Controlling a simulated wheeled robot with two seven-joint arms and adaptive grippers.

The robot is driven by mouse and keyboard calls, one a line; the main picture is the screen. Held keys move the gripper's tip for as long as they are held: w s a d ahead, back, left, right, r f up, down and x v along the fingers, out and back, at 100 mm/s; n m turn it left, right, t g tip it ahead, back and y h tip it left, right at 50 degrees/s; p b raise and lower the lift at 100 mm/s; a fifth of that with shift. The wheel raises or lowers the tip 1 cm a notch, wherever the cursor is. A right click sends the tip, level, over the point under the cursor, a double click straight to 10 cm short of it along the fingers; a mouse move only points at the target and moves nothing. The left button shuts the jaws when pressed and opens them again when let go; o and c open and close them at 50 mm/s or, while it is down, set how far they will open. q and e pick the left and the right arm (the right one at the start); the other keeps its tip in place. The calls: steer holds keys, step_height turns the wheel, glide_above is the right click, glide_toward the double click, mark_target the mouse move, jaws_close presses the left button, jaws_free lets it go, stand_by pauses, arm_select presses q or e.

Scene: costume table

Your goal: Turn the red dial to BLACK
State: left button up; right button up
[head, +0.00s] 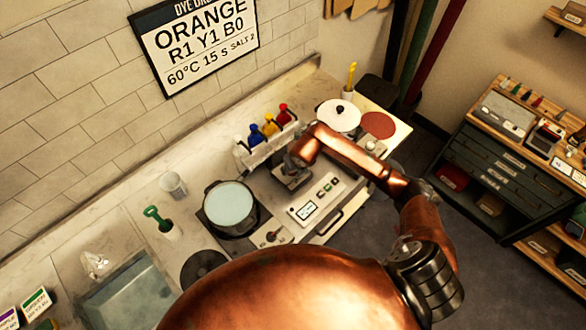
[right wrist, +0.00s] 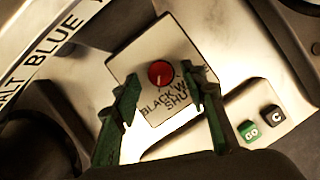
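The red dial (right wrist: 161,74) sits on a pale square plate (right wrist: 132,62) in the right wrist view. Dark lettering below it reads BLACK, a partly covered word starting with W, and SHU with its end covered. A small pale mark shows on the dial's lower part; its exact setting is hard to read. My right gripper (right wrist: 160,90) is open, its green-edged fingers on either side of the plate's lower part, apart from the dial in the picture. In the head view my right gripper (head: 292,165) is over the counter by the bottle rack, and the dial is not discernible. My left gripper is not in view.
A rack of coloured bottles (head: 268,132) stands behind my right gripper. A pot of pale liquid (head: 230,205) is to its left, a white-lidded pot (head: 338,117) to its right. Green and black buttons (right wrist: 260,123) lie right of the dial. A sign (head: 195,40) reads ORANGE.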

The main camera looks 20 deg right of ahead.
steer(key=v, duration=1.1)
steer(key=shift+w+a, duration=0.1)
